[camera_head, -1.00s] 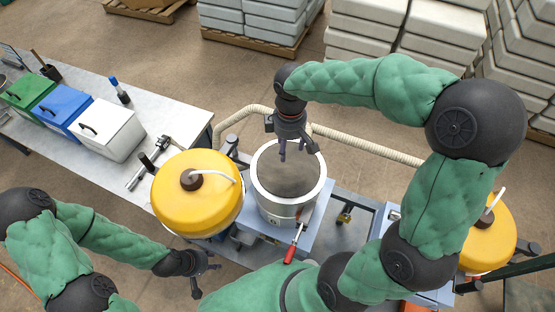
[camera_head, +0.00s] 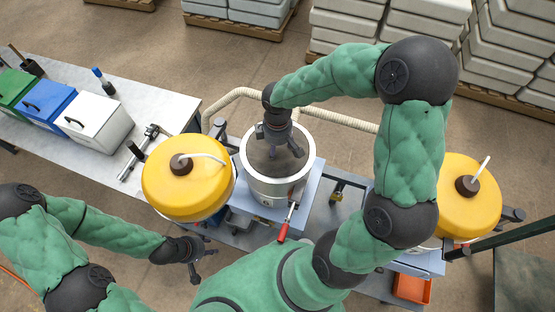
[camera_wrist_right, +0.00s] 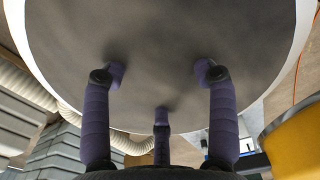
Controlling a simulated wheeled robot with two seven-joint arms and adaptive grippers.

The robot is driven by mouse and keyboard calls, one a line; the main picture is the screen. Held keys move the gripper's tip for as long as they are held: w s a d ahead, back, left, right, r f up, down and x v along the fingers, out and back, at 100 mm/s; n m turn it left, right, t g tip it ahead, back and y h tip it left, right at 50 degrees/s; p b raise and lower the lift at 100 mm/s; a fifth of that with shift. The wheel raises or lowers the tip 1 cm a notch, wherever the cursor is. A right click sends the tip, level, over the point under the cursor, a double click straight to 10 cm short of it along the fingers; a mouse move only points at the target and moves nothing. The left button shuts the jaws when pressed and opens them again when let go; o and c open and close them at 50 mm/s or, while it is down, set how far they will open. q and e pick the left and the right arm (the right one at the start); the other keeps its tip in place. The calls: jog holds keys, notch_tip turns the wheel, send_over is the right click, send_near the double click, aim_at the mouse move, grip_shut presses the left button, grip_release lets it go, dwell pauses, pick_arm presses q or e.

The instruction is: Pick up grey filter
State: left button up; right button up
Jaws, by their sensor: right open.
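The grey filter (camera_head: 272,170) appears as a round grey surface inside the white-rimmed metal cylinder (camera_head: 270,189), partly hidden by my right gripper. It fills much of the right wrist view (camera_wrist_right: 165,35). My right gripper (camera_head: 280,151) is over the cylinder's opening. In the right wrist view, its purple fingers (camera_wrist_right: 160,85) are spread and empty in front of the grey surface; I cannot tell whether they touch it. My left gripper (camera_head: 207,257) is open and empty at the lower left, away from the cylinder.
A yellow-lidded vessel (camera_head: 187,185) stands close left of the cylinder, and another (camera_head: 466,198) stands at right. A red-handled clamp (camera_head: 284,230) is at the cylinder's front. A pale hose (camera_head: 340,119) runs behind. White, blue and green boxes stand on the left table (camera_head: 165,110).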

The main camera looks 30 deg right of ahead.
jog(key=shift+s, duration=0.1)
grip_shut()
jog(key=shift+r, duration=0.15)
